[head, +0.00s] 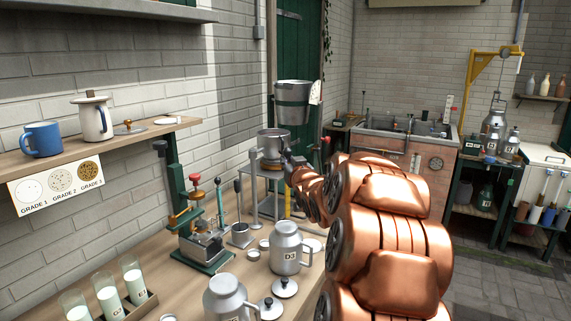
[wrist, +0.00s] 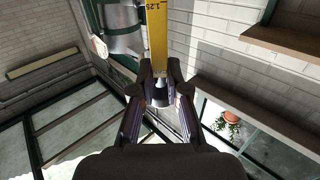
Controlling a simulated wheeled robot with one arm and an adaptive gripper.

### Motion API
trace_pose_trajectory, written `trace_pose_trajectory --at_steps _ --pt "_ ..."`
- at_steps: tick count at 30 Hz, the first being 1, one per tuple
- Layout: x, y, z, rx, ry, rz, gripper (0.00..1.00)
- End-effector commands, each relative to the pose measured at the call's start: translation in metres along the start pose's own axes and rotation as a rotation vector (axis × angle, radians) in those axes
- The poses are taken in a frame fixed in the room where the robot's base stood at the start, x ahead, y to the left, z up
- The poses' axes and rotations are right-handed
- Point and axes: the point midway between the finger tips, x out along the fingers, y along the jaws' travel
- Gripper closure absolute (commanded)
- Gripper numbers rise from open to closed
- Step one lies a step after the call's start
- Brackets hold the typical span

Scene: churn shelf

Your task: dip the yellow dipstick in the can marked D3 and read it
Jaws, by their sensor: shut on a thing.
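The yellow dipstick (wrist: 156,40) is between the fingers of my gripper (wrist: 160,88) in the wrist view, with a 1.25 mark near the picture's top. My gripper is shut on it. In the head view my gripper (head: 292,165) is beyond the D3 can and above it in the picture, clear of it. The metal can marked D3 (head: 290,255) stands upright on the wooden bench. I cannot see into its mouth.
Loose lids (head: 285,288) lie in front of the D3 can. Another can (head: 228,300) stands at front left, beside a rack of milk glasses (head: 135,283). A green-based press (head: 203,245) stands behind. A metal vessel (head: 272,148) on a stand is left of my gripper.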

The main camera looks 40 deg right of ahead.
Motion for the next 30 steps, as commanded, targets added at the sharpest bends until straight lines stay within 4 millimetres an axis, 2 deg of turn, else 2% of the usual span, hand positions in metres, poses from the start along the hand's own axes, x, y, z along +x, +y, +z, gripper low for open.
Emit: trace_pose_trajectory --at_steps 6,30 --pt "0.001 -0.005 0.01 0.001 -0.002 -0.007 1.0" --pt "0.001 -0.003 0.062 0.002 -0.002 -0.003 1.0"
